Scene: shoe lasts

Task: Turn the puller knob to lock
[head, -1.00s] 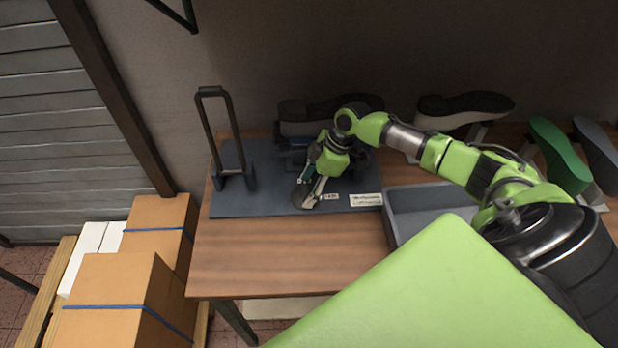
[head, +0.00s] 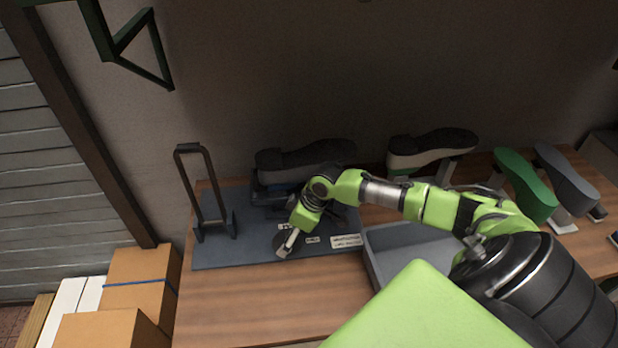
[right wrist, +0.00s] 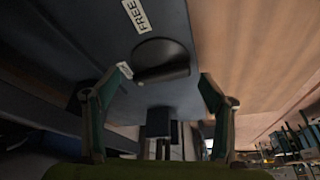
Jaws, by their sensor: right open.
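The puller knob (right wrist: 160,58) is a dark round disc with a raised bar on the dark base plate (right wrist: 70,45). In the right wrist view it lies between and just beyond my open right fingers (right wrist: 165,80). No grip on it shows. In the head view my right gripper (head: 287,244) points down at the knob (head: 277,243), which it partly covers. A white "FREE" label (right wrist: 136,15) is beside the knob, and another small label (right wrist: 124,70) is partly hidden by a finger. My left gripper is out of view.
A black upright handle frame (head: 204,190) stands on the plate's left side. A dark shoe form (head: 305,157) is behind my gripper. A grey tray (head: 405,248) is to the right, with more shoe forms (head: 525,185) beyond. The wooden table front (head: 240,305) is clear.

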